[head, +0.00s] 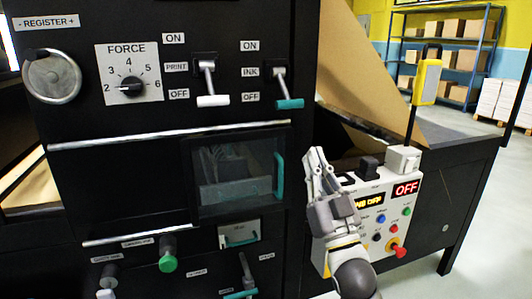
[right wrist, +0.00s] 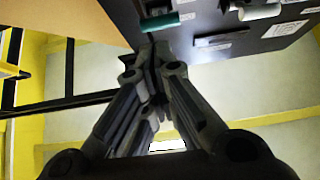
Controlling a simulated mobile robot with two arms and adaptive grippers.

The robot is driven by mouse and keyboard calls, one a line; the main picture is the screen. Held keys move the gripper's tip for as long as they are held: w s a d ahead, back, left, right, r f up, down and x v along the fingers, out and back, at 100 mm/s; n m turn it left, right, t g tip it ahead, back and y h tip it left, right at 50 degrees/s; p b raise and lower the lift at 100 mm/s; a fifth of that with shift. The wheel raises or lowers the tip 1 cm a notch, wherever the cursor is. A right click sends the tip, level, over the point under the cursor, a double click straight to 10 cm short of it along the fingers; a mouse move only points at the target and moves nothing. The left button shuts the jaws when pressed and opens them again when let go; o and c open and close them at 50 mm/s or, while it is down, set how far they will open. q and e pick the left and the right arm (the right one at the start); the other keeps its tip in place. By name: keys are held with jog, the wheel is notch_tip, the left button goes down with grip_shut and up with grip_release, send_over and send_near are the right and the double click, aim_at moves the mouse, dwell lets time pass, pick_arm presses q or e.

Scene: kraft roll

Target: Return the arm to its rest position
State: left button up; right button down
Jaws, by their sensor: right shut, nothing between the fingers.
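My right gripper (head: 318,160) is in front of the black machine (head: 100,222), just left of the white control box (head: 408,222). Its fingers point up and are closed together with nothing between them. In the right wrist view the gripper (right wrist: 150,55) also shows with its fingertips together, and the machine panel with a teal handle (right wrist: 160,22) lies beyond them. My left gripper is not in any view.
The control box has a lit OFF display (head: 406,189), several coloured buttons and a red knob (head: 398,251). The panel carries the PRINT lever (head: 212,100), INK lever (head: 290,103) and FORCE dial (head: 131,86). A shelf with boxes (head: 450,28) stands behind right. Open floor lies at right.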

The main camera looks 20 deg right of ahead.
jog(key=w+f+g+p, duration=0.1)
jog(key=w+f+g, duration=0.25)
jog(key=f, duration=0.85)
jog(key=w+f+g, duration=0.3)
jog(key=w+f, duration=0.1)
jog(key=f, duration=0.8)
jog(key=s+a+f+g+p, duration=0.1)
jog(key=s+f+g, duration=0.25)
jog(key=f, duration=1.15)
jog(key=s+a+f+g+p, duration=0.1)
jog(key=s+f+g, duration=0.3)
jog(key=f, duration=1.1)
jog(key=s+f+n+g, duration=0.1)
jog(key=s+f+g, duration=0.4)
jog(key=s+f, duration=1.35)
jog(key=s+f+g, duration=0.3)
jog(key=s+f, duration=0.1)
jog(key=s, duration=1)
jog(key=s+f+n+g+h+p, duration=0.1)
jog(key=s+f+g, duration=0.2)
jog(key=s, duration=1.2)
notch_tip(320, 180, down, 2)
jog(key=shift+f, duration=0.1)
